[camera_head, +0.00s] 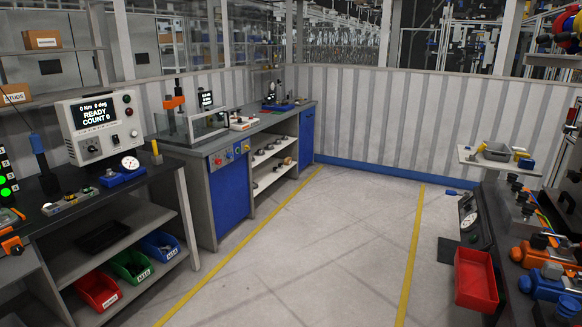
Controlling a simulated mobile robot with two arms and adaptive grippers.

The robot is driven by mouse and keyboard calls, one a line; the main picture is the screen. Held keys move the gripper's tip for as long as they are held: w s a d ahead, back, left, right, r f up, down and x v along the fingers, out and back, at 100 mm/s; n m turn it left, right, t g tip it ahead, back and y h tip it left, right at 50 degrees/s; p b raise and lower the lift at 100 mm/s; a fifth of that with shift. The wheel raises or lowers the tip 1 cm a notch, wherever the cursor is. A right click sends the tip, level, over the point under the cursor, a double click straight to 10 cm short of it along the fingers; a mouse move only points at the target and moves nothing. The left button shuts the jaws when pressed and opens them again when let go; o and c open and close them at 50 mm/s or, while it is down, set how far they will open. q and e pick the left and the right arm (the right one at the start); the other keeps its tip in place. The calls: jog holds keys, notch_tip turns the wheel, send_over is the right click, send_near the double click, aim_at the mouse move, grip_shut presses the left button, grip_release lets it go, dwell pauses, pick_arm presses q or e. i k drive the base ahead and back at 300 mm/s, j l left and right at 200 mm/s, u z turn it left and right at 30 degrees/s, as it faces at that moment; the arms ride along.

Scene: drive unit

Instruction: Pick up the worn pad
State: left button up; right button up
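I cannot make out anything that is clearly the worn pad. A flat dark square (448,251) lies at the right beside the red bin (475,279), but I cannot tell what it is. A small tray table (470,158) stands at the right, with a grey dish (497,152) and small yellow and blue items on it. These are too small to identify. Neither of my grippers shows in this view.
A black-topped bench (75,212) on the left holds a display box (100,125) reading "READY". Red, green and blue bins (132,265) sit on its lower shelf. A second bench (215,143) stands behind. Tools crowd the right side (530,230). The floor (310,245) between is clear.

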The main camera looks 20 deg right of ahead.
aim_at(551, 272)
jog(key=i+l+z, duration=0.2)
jog(key=i+z, duration=0.15)
jog(key=i, duration=0.15)
jog(key=i+z, duration=0.35)
jog(key=i, duration=0.2)
jog(key=i+z, duration=0.35)
jog(key=i, duration=0.15)
